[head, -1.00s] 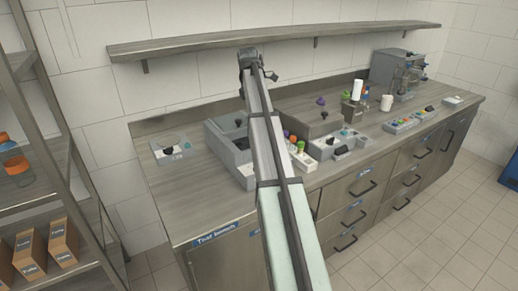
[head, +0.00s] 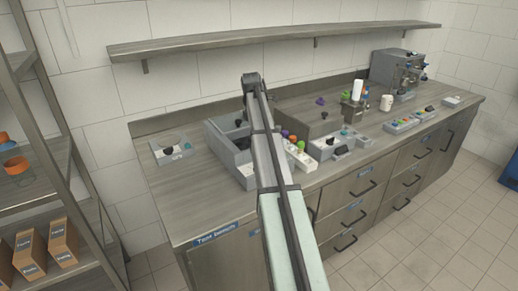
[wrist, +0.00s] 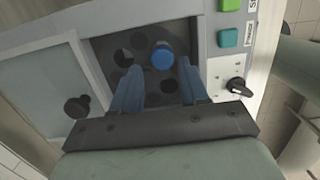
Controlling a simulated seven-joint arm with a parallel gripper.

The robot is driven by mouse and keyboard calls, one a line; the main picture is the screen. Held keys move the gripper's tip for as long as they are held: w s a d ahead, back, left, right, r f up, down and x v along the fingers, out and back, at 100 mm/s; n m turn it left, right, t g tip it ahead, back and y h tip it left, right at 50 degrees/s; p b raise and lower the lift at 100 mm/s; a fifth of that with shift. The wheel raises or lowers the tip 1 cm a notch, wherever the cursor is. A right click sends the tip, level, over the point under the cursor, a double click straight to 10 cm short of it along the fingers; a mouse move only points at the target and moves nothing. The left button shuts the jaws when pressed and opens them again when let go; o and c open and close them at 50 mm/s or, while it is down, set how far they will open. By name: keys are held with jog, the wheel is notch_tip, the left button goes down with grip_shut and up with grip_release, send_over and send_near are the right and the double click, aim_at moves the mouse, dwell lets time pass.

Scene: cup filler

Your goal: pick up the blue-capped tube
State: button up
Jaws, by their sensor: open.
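The blue-capped tube (wrist: 162,56) stands in a dark round-holed well of a grey machine, seen from above in the wrist view. Only its cap shows clearly. My gripper (wrist: 158,76) is open, with one blue finger at each side, near the cap. The cap appears between and slightly beyond the fingertips; I cannot tell the height gap. Nothing is held. In the head view the grey machine (head: 243,172) is partly behind my arm, and the tube and fingers cannot be made out.
The machine's panel has green buttons (wrist: 228,38) and a black dial (wrist: 238,88) right of the fingers. A pale lid panel with a black knob (wrist: 77,107) lies left. In the head view, several coloured-cap items (head: 301,147) stand right of my arm, under a wall shelf (head: 270,38).

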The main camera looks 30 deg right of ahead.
jog(key=shift+s+d+f, duration=0.1)
jog(key=shift+d+f, duration=0.1)
jog(key=shift+f, duration=1.05)
jog(key=shift+s+d+f, duration=0.1)
jog(key=shift+d+f, duration=0.05)
jog(key=shift+f, duration=1.1)
jog(key=c, duration=0.8)
jog(key=shift+r, duration=0.1)
